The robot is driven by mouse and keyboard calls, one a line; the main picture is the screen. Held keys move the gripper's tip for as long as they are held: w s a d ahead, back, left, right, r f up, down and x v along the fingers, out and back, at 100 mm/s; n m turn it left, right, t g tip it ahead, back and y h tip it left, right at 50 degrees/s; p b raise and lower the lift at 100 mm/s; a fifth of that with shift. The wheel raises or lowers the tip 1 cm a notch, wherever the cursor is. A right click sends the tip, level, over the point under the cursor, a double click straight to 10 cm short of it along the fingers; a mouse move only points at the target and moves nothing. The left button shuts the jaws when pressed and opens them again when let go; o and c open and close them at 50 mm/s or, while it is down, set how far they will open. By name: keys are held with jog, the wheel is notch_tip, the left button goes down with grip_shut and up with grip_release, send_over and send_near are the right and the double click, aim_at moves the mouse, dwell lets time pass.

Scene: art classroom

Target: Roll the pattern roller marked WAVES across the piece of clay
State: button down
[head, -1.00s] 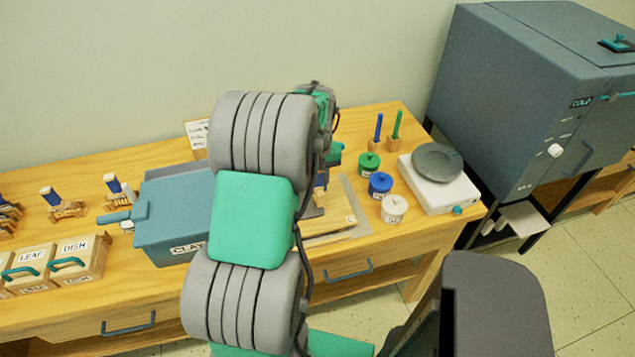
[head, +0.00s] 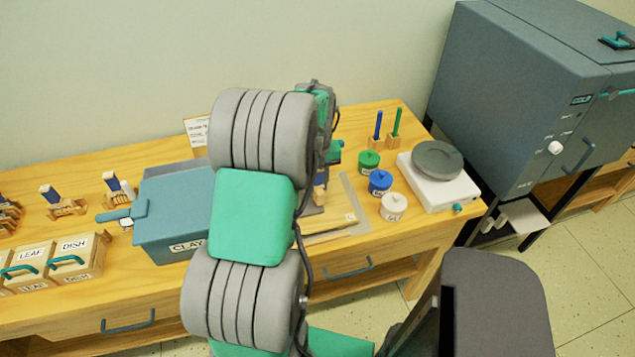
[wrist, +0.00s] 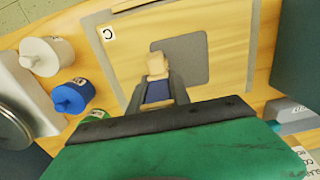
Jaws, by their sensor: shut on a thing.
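My gripper (wrist: 158,95) is shut on the blue handle (wrist: 157,92) of a tool with a pale wooden end (wrist: 157,64). No marking can be read on it, and its roller part is hidden. The flat grey square piece of clay (wrist: 190,62) lies on a wooden board (wrist: 228,35) in the wrist view. The held tool overlaps the clay's left part in that view; I cannot tell whether they touch. In the head view my arm hides most of the clay and the gripper; the board (head: 335,226) shows beside the arm.
Lidded jars in green (head: 369,161), blue (head: 380,182) and white (head: 393,206) stand right of the board, before a white scale (head: 447,188). A blue-grey CLAY bin (head: 172,225) stands left. Other blue-handled tools (head: 113,183) rest on stands farther left. A grey kiln (head: 500,90) stands right.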

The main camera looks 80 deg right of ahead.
jog(key=shift+f, duration=0.35)
